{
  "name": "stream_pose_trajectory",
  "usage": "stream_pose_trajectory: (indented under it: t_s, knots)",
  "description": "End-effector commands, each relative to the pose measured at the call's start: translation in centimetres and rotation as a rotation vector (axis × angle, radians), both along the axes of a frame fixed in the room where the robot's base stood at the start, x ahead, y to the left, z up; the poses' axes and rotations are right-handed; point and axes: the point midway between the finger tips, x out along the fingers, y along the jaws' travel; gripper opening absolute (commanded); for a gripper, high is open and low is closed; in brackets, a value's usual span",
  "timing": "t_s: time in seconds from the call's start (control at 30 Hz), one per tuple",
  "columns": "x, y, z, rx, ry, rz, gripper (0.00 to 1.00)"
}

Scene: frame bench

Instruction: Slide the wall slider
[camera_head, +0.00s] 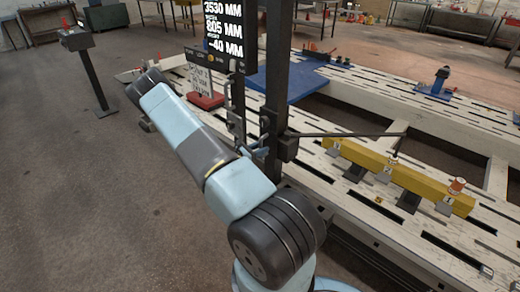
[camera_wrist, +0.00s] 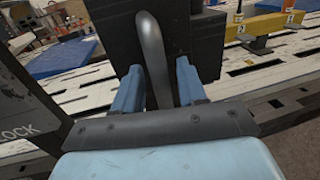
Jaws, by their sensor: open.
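The wall slider appears to be the dark block (camera_head: 288,148) on the black vertical post (camera_head: 277,75), with a thin rod reaching out to the right. In the wrist view the block (camera_wrist: 205,45) fills the upper middle, and a grey curved handle (camera_wrist: 150,45) stands out from it. My gripper (camera_wrist: 158,70) is open, with one blue finger on each side of the handle. I cannot tell whether either finger touches it. In the head view my gripper (camera_head: 258,148) is at the left side of the block, small and partly hidden by my arm.
A display panel (camera_head: 222,30) with readings hangs on the post's upper left. A slotted white bench frame (camera_head: 440,120) with a yellow numbered beam (camera_head: 400,176) lies to the right. A stand (camera_head: 93,75) is at the left. The floor (camera_head: 60,190) at left is clear.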

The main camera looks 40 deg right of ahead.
Motion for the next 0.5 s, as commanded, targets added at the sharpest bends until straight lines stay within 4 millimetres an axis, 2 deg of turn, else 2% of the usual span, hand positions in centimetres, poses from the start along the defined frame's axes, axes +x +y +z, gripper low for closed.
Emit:
stream_pose_trajectory:
  t_s: [0.3,0.5]
  knots:
    - [-0.05,-0.27,0.01,0.000,0.000,0.000,0.41]
    - [-0.05,-0.26,0.01,0.000,0.000,0.000,0.23]
